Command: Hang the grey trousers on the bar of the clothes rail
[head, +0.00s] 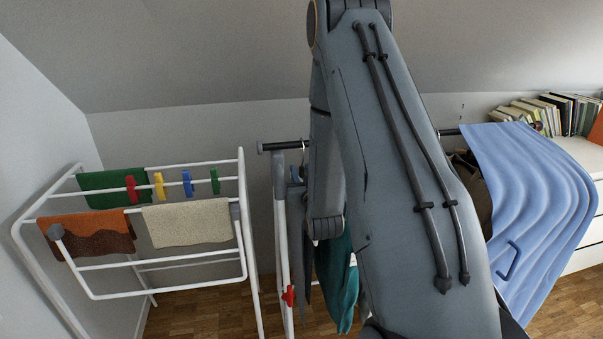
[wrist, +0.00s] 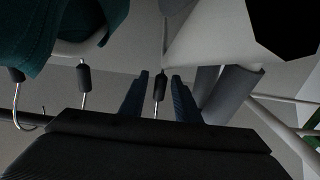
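The dark bar of the clothes rail (head: 275,146) runs behind my arm, showing at both sides of it. A narrow dark-grey cloth (head: 304,265) hangs beside the teal garment; it may be the grey trousers, but my arm covers much of it. In the wrist view, my gripper (wrist: 160,90) has its two dark fingers apart. A hanger stem with a black sleeve (wrist: 160,87) stands between them, with a visible gap on each side. Pale grey cloth or hanger parts (wrist: 215,45) fill the upper right; I cannot tell which. In the head view the fingertips are mostly hidden.
A teal garment (head: 342,285) hangs close by; another sleeved hanger stem (wrist: 84,85) is left of my fingers. A white drying rack (head: 165,295) with cloths stands left. A light-blue sheet (head: 535,195) hangs right, near books (head: 550,108). Wooden floor lies below.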

